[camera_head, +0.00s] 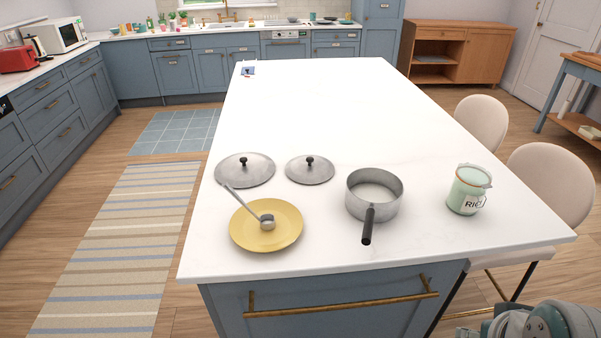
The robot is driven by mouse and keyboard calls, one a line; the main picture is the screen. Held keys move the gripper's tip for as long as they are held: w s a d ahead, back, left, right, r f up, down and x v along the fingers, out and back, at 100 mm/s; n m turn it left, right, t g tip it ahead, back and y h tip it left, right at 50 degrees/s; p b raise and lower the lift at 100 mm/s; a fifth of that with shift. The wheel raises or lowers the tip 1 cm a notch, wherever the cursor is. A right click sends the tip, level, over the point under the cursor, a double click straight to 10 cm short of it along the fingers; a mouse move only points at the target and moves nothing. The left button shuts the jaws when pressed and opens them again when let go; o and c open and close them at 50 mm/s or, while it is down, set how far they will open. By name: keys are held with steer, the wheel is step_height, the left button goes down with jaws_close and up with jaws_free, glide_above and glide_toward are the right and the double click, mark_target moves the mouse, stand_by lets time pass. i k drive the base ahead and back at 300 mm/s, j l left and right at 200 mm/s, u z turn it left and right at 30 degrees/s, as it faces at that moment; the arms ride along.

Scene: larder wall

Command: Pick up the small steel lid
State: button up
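The small steel lid (322,176) lies flat on the white island top, with a black knob at its centre. The larger steel lid (236,176) lies to its left, a small gap apart, also with a black knob. The open steel saucepan (387,207) stands to the small lid's right and nearer to me, its black handle pointing toward me. Nothing covers the small lid. My gripper cannot be made out; only a grey and teal part of my body shows at the bottom right corner.
A yellow plate (248,240) holding a steel ladle (241,202) sits in front of the lids. The island top (320,110) behind the lids is mostly clear. Cream stools (552,178) line its right side.

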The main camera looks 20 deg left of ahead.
mark_target(304, 169)
steer(key=k+j+z, duration=0.1)
steer(key=j, duration=0.25)
steer(key=k+j+z, duration=0.1)
steer(key=j, duration=0.3)
steer(key=k+j+z, duration=0.1)
steer(key=j, duration=0.25)
steer(key=k+j+z, duration=0.1)
steer(key=k+j, duration=0.3)
steer(key=j, duration=0.25)
steer(key=i+j+z, duration=0.15)
steer(key=j+z, duration=0.15)
steer(key=j, duration=0.6)
steer(key=j+z, duration=0.3)
steer(key=j, duration=0.6)
steer(key=i+j, duration=0.15)
steer(key=j, duration=0.15)
steer(key=i+j, duration=0.15)
steer(key=j, duration=0.15)
steer(key=i+j+z, duration=0.1)
steer(key=i+j, duration=0.05)
steer(key=j, duration=0.1)
